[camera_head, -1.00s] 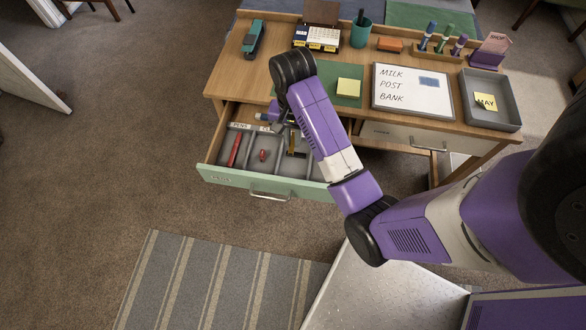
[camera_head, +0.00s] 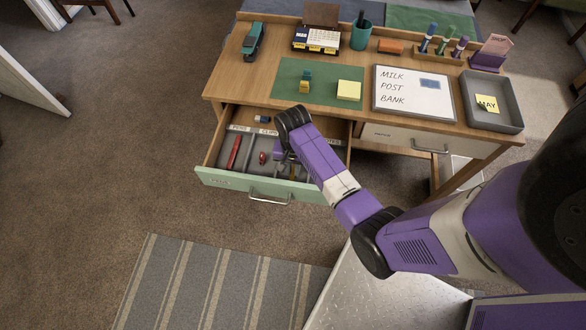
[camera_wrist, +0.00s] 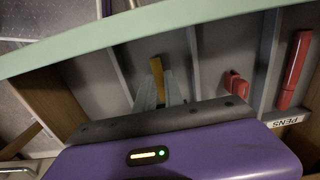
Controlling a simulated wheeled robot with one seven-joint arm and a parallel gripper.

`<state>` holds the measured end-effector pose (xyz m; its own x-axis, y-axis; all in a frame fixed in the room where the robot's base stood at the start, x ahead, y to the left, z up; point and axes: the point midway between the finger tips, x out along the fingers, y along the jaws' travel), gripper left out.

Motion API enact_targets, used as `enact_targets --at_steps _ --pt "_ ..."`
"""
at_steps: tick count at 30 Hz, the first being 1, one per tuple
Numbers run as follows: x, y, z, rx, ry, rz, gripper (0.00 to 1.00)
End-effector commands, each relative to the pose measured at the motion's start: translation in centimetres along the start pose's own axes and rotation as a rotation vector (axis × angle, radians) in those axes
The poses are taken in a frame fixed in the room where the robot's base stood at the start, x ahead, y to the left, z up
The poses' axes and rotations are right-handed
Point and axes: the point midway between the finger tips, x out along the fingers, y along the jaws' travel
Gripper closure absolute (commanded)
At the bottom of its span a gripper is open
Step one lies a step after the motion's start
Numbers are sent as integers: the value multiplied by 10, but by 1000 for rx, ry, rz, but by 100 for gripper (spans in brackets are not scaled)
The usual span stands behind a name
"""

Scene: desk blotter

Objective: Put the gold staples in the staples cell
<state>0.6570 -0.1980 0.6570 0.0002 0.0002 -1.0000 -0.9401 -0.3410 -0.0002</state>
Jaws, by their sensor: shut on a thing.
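The gold staples, a slim gold strip (camera_wrist: 156,70), show in the wrist view between the grey fingers of my gripper (camera_wrist: 158,94). My gripper is shut on them. It reaches down into the open drawer (camera_head: 213,178), over the compartment just left of the red clip's one in the wrist view. In the head view my gripper (camera_head: 287,161) is partly hidden by my arm. Labels on the drawer read PENS and CLIPS; the label of the compartment under my gripper is hidden. I cannot tell whether the strip touches the compartment floor.
A red pen (camera_head: 234,152) and a red clip (camera_head: 262,158) lie in neighbouring compartments. Thin dividers and the green drawer front (camera_wrist: 120,37) stand close around my gripper. A small teal-and-yellow item (camera_head: 305,80) and sticky notes (camera_head: 349,90) sit on the green blotter (camera_head: 282,92).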

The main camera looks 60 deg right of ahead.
Motion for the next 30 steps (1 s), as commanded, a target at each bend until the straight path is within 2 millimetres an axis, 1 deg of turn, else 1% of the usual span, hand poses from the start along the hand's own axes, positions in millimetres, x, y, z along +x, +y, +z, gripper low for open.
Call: enact_targets --at_steps 11,12,14,15,25,28,30 --pt "4 0 0 -1 0 0 100" --pt "5 0 0 -1 0 0 85" --pt "4 0 0 -1 0 0 74" --pt "4 0 0 -1 0 0 66" --pt "3 0 0 0 0 0 66" --pt "-3 -1 -1 0 2 -2 66" --pt "-12 -1 -1 -1 2 -2 66"
